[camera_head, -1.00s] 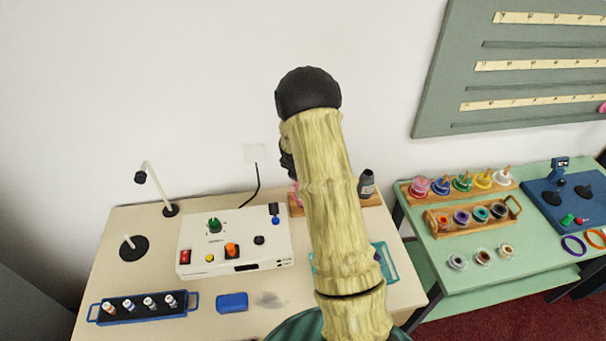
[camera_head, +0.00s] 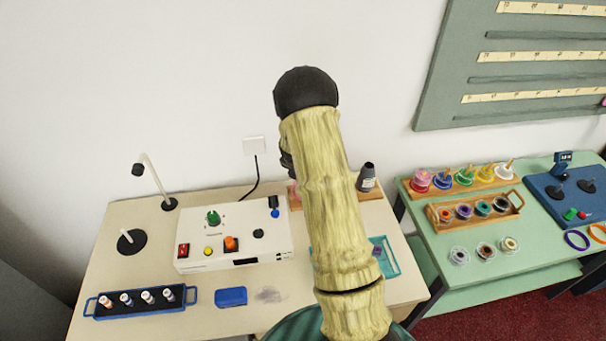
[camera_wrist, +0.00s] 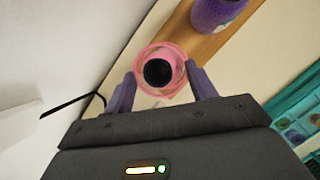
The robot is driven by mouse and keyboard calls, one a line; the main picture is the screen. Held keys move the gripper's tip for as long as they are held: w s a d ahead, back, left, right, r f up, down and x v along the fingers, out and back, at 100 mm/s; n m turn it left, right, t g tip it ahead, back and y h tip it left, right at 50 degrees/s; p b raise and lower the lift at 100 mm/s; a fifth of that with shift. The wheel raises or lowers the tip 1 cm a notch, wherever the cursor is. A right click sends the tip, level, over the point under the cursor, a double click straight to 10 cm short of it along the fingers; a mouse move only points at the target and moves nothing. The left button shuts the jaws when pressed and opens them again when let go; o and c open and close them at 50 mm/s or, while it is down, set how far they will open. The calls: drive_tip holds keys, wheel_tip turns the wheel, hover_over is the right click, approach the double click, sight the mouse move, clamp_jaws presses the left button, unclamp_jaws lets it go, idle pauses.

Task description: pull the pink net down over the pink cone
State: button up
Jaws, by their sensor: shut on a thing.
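The pink cone (camera_wrist: 175,59) has a dark top and is seen from above in the wrist view. The pink net (camera_wrist: 143,56) shows as a thin, see-through pink ring around it. How far down the cone the net sits cannot be told from this angle. My gripper (camera_wrist: 161,90) has one purple finger on each side of the net's near part and is shut on the net. In the head view my arm hides the gripper and most of the cone; only a pink sliver (camera_head: 294,197) shows left of the arm.
The cone stands on a wooden board (camera_wrist: 190,52) with a purple cone (camera_wrist: 213,12) close by. A white wall is on the left in the wrist view. A white control box (camera_head: 215,262), a teal tray (camera_head: 390,262) and a blue block (camera_head: 231,296) are on the same table.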

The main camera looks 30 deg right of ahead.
drive_tip(key=o, duration=1.2)
drive_tip(key=shift+o, duration=0.2)
drive_tip(key=shift+r, duration=0.15)
drive_tip(key=b+v, duration=0.1)
drive_tip(key=v, duration=1.6)
drive_tip(key=shift+s+a, duration=0.1)
drive_tip(key=shift+a, duration=0.05)
drive_tip(key=s+a+m+y, duration=0.1)
drive_tip(key=s+a+m, duration=0.3)
drive_tip(key=s+m, duration=0.3)
drive_tip(key=s+a+m+y, duration=0.1)
drive_tip(key=s+a+m, duration=0.3)
drive_tip(key=s+m, duration=0.3)
drive_tip(key=s+a+f+m+y, duration=0.1)
drive_tip(key=s+a+m, duration=0.3)
drive_tip(key=s+m, duration=0.3)
drive_tip(key=shift+m+g, duration=0.4)
drive_tip(key=shift+m, duration=1.6)
